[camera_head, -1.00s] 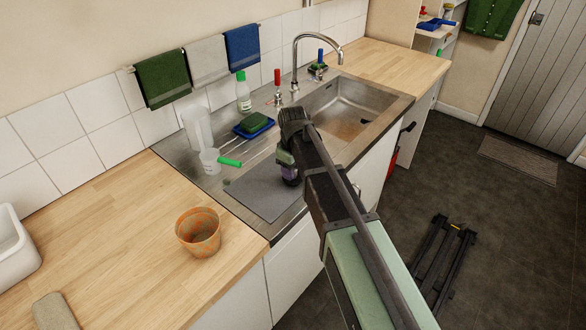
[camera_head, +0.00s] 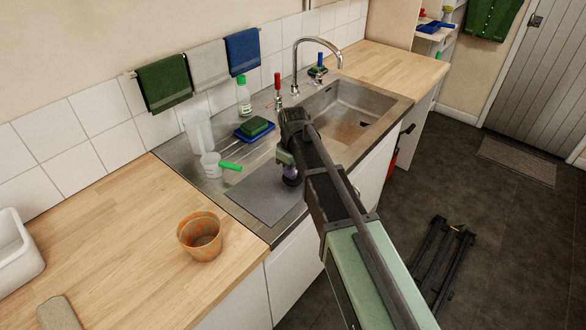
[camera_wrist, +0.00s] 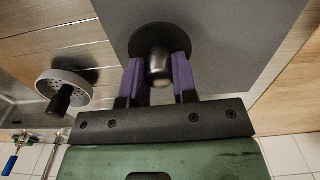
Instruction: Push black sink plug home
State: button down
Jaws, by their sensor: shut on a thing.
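The black sink plug (camera_wrist: 137,43) is a dark round disc with a rounded knob. In the wrist view my gripper (camera_wrist: 159,72) has its purple fingers shut on the knob. The disc is over the grey mat (camera_wrist: 222,35); I cannot tell whether it touches the mat. In the head view my gripper (camera_head: 290,170) is low over the right part of the mat (camera_head: 257,198), and the arm hides most of the plug. The steel sink basin (camera_head: 350,100) lies to the right, with a dark drain spot (camera_head: 363,124) in its floor.
A perforated round strainer with a black knob (camera_wrist: 65,90) lies beside the mat. The tap (camera_head: 297,60) rises behind the basin. A green sponge on a blue tray (camera_head: 254,128), a measuring cup (camera_head: 212,164), a clear jug (camera_head: 197,128) and an orange pot (camera_head: 200,236) stand left of my gripper.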

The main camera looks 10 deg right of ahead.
jog(key=shift+r+p, duration=2.25)
jog(key=shift+r, duration=0.3)
